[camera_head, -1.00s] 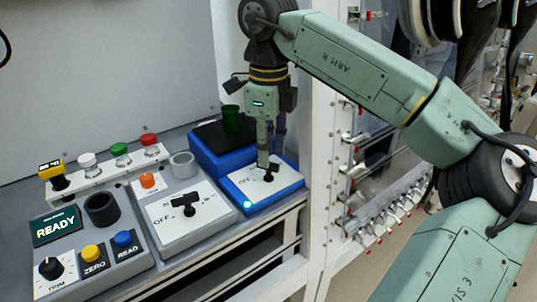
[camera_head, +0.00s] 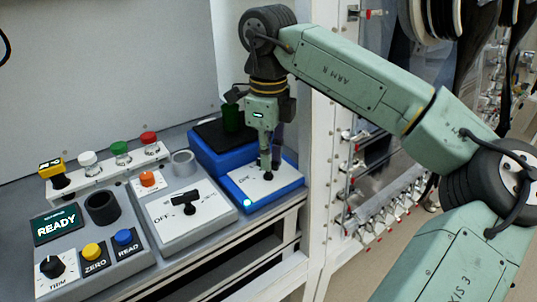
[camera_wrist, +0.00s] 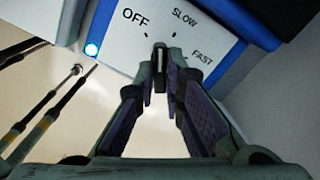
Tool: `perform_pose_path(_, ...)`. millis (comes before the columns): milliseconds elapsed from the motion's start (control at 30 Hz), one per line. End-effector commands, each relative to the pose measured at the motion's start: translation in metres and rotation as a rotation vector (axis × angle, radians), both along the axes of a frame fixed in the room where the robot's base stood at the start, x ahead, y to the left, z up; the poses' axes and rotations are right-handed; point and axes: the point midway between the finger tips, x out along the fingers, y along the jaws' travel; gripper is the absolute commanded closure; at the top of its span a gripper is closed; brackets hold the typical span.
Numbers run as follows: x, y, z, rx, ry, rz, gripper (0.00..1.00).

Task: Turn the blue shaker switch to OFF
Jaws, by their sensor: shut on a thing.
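The blue shaker (camera_head: 288,188) stands at the right end of the bench, with a white sloped front plate and a dark platform on top. Its black switch knob (camera_wrist: 162,75) shows as a narrow dark bar between my fingers. My gripper (camera_head: 266,166) points down over the plate and is shut on this knob. The wrist view shows the plate labels OFF at upper left, SLOW at top and FAST at right. A lamp (camera_wrist: 92,49) on the shaker's corner glows light blue.
Left of the shaker is a grey unit with a similar black switch (camera_head: 184,198) and an OFF label. Further left is a panel (camera_head: 97,285) reading READY, with buttons. A white frame post (camera_head: 321,150) stands close on the right.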

Motion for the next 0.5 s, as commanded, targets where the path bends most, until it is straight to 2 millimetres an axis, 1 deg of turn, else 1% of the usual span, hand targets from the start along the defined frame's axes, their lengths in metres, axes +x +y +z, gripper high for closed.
perform_pose_path(367,-0.0003,0.0003,0.0001,0.000,0.001,0.006,1.00)
perform_pose_path(500,-0.0003,0.0003,0.0002,0.000,0.001,0.038,1.00)
